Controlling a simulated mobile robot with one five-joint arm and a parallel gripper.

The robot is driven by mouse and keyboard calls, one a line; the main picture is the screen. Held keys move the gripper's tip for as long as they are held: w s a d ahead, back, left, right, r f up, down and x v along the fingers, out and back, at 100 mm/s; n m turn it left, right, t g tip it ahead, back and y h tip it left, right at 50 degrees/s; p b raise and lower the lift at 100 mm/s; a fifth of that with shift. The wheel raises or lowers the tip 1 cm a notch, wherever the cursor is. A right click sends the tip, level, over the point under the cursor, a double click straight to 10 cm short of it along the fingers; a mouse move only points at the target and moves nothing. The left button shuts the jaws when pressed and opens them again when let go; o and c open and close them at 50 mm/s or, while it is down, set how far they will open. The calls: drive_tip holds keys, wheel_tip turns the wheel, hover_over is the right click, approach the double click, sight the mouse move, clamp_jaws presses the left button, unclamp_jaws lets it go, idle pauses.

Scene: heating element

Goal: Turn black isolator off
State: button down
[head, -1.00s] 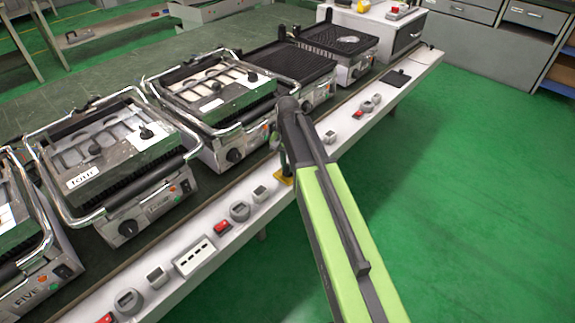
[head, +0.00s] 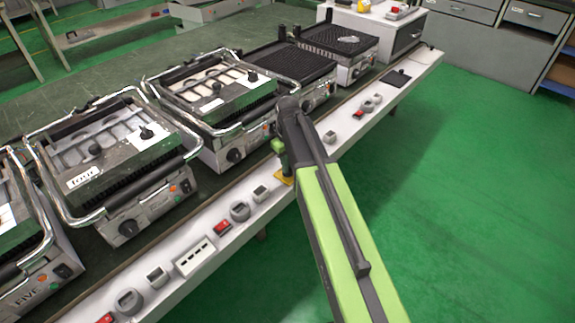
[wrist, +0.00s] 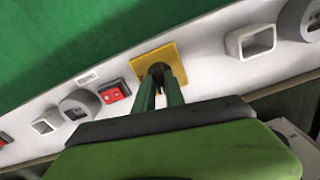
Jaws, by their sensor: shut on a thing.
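The isolator's yellow square plate (wrist: 182,62) is on the white panel along the bench front in the wrist view. The plate's edge also shows in the head view (head: 284,180), just below my gripper. My gripper (wrist: 158,74) is at the middle of the plate, its two green fingers shut on the black isolator knob (wrist: 157,68). Most of the knob is hidden between the fingers, so its angle cannot be read. In the head view my gripper (head: 283,165) points down at the plate, partly behind my arm.
Red switches (head: 222,227) and grey sockets (head: 261,193) line the white panel on both sides of the plate. Contact grills (head: 215,95) with chrome handles stand on the bench close behind my gripper. The green floor (head: 470,200) at right is clear.

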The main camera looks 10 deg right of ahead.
drive_tip(key=shift+n, duration=0.9)
drive_tip(key=c, duration=1.4)
unclamp_jaws()
wheel_tip(320, 180, up, 18)
drive_tip(key=p, duration=1.7)
drive_tip(key=shift+f, duration=0.25)
